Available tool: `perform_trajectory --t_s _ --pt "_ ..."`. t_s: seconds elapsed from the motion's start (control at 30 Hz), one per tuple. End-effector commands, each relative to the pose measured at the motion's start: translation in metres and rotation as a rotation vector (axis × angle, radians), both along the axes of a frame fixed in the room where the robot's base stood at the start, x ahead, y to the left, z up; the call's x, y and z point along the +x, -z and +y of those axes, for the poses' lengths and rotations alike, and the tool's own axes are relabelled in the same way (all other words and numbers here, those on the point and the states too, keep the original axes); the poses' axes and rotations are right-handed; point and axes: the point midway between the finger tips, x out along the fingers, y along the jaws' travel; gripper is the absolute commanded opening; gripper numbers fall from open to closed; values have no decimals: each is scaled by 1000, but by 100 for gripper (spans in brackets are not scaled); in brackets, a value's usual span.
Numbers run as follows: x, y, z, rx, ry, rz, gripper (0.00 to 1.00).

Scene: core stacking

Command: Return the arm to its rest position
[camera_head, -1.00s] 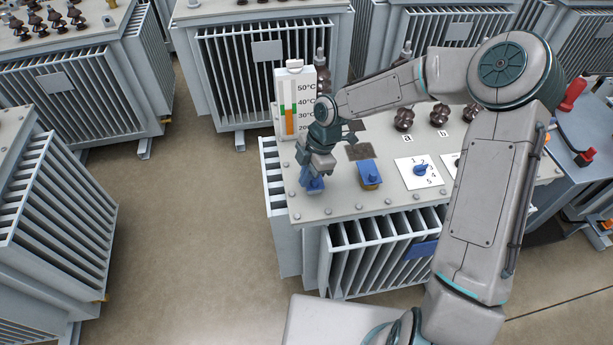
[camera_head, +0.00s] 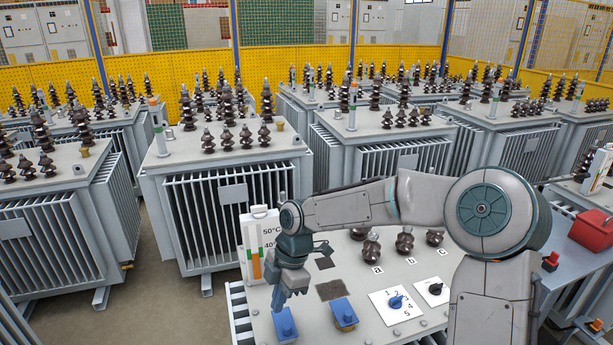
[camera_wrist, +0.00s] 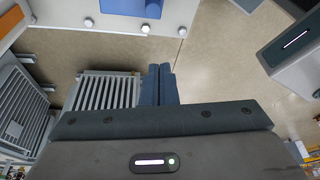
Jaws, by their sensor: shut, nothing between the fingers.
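My gripper (camera_head: 279,297) hangs at the left front of the near transformer's top (camera_head: 362,281) in the head view. In the wrist view its two dark blue fingers (camera_wrist: 158,84) are together with nothing between them. A blue block (camera_head: 285,328) is just below the fingers in the head view, on the transformer's top. A blue surface (camera_wrist: 138,6) also shows at the top edge of the wrist view, apart from the fingers. My arm is bent, reaching in from the right.
A second blue block (camera_head: 343,314), a thermometer gauge (camera_head: 259,243), dials (camera_head: 396,302) and brown insulators (camera_head: 405,243) are on the same transformer. A red box (camera_head: 591,231) sits at the right. More transformers (camera_head: 224,190) fill the back, before a yellow fence (camera_head: 190,66).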

Motion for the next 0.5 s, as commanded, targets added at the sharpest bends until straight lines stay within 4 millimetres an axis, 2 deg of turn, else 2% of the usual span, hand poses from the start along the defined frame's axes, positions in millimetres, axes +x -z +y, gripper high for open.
perform_trajectory --t_s 0.27,0.5 --pt "-23 -12 -57 -242 380 -40 0" --pt "-51 -42 -117 -364 836 -110 0"
